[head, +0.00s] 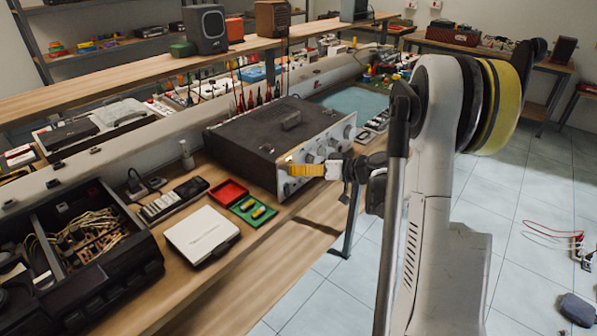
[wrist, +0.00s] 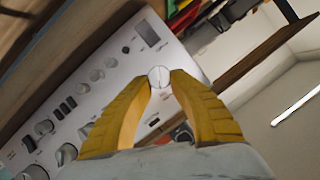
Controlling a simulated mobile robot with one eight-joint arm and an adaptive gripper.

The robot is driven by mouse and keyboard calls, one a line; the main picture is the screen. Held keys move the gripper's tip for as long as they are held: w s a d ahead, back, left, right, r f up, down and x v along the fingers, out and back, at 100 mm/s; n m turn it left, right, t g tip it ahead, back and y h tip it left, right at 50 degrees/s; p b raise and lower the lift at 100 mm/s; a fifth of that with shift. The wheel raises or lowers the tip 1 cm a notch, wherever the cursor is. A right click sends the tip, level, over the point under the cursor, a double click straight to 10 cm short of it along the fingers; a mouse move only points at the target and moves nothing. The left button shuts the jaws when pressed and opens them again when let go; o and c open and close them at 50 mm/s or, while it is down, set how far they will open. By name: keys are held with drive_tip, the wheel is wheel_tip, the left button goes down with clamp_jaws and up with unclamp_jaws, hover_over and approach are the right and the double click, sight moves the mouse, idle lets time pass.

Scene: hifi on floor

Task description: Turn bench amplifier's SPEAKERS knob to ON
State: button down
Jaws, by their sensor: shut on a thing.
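The bench amplifier (head: 250,128) stands on the workbench, with a dark top and a pale front panel facing right. In the wrist view its panel (wrist: 112,62) appears tilted, with several knobs, buttons and a dark window. My gripper (head: 290,170) is at the panel's near end. In the wrist view its yellow fingers (wrist: 161,82) are shut on a small round silver knob (wrist: 160,76), one finger on each side. A thin line on the knob's face runs nearly upright in the picture. The panel lettering is too small to read, so I cannot confirm the knob's label or setting.
A red tray (head: 229,191), a green tray (head: 253,209) and a white box (head: 202,236) lie on the bench left of the amplifier. An opened dark unit (head: 75,245) is at front left. Red leads (head: 548,232) lie on the tiled floor at right.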

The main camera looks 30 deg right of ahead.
idle(0.4)
drive_tip(key=c, duration=1.1)
unclamp_jaws()
drive_tip(key=shift+w+a+f, duration=0.1)
drive_tip(key=shift+w, duration=0.05)
drive_tip(key=shift+c, duration=0.2)
drive_tip(key=v, duration=1.2)
